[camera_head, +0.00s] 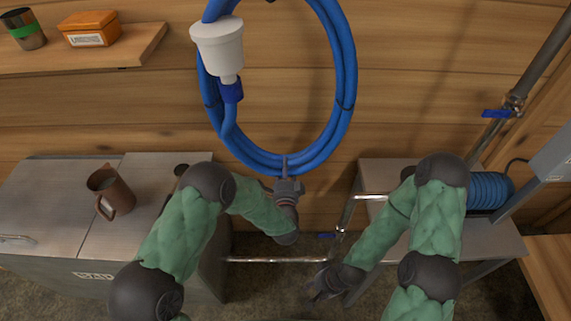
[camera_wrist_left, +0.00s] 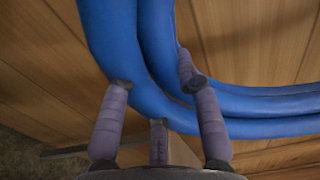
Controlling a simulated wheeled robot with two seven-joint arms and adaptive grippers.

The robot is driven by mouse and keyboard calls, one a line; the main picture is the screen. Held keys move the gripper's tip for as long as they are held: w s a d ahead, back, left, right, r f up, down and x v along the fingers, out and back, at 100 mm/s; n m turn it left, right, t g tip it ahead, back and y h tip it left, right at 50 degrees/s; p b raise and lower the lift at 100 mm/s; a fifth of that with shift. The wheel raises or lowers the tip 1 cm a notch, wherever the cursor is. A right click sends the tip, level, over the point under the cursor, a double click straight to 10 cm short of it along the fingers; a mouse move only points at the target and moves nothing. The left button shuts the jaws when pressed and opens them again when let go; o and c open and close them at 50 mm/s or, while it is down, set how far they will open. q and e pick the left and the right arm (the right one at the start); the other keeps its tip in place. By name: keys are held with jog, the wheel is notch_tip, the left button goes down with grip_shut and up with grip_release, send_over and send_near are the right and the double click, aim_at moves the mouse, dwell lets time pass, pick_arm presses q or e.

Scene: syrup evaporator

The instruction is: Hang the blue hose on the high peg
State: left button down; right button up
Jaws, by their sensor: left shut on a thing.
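The blue hose (camera_head: 346,75) is a large looped coil in front of the plank wall, its top cut off by the upper edge of the head view. My left gripper (camera_head: 285,165) is shut on the lowest part of the coil. In the left wrist view the hose (camera_wrist_left: 110,40) runs in several strands between and past the fingers (camera_wrist_left: 160,120).
A white funnel-like cup (camera_head: 220,45) with a blue fitting overlaps the coil's left side. A shelf (camera_head: 140,45) holds a tin (camera_head: 90,28) and a cup (camera_head: 24,28). A brown mug (camera_head: 110,192) stands on the metal cabinet. A pipe with a blue valve handle (camera_head: 496,113) is at right.

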pick_arm(q)
jog(key=s+p, duration=0.2)
jog(key=s, duration=0.9)
jog(key=shift+s+r, duration=0.15)
jog(key=shift+s, duration=0.25)
dwell(0.9)
notch_tip(320, 180, up, 30)
jog(key=p, duration=2.3)
jog(key=shift+s+p, duration=0.3)
jog(key=shift+p, duration=0.1)
jog(key=shift+d+r, duration=0.1)
